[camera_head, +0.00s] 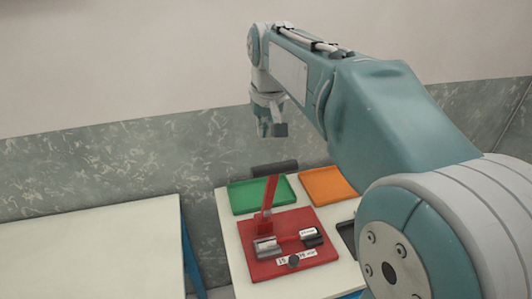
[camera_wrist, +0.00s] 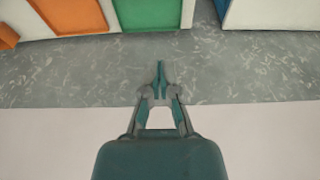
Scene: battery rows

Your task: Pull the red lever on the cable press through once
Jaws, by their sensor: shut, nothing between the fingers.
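The cable press (camera_head: 290,262) has a red base plate and sits on the light table, low in the middle of the head view. Its red lever (camera_head: 268,197) stands nearly upright, with a dark crossbar grip (camera_head: 274,168) at the top. My gripper (camera_head: 272,131) hangs above and behind the lever, apart from it. In the wrist view my gripper (camera_wrist: 161,65) shows with its fingers together and nothing between them. The press and lever are not visible in the wrist view.
A green tray (camera_head: 240,204) and an orange tray (camera_head: 327,197) lie behind the press; both also show in the wrist view, green (camera_wrist: 147,28) and orange (camera_wrist: 70,14). A second pale table (camera_head: 90,250) stands at left, across a gap. A marbled wall rises behind.

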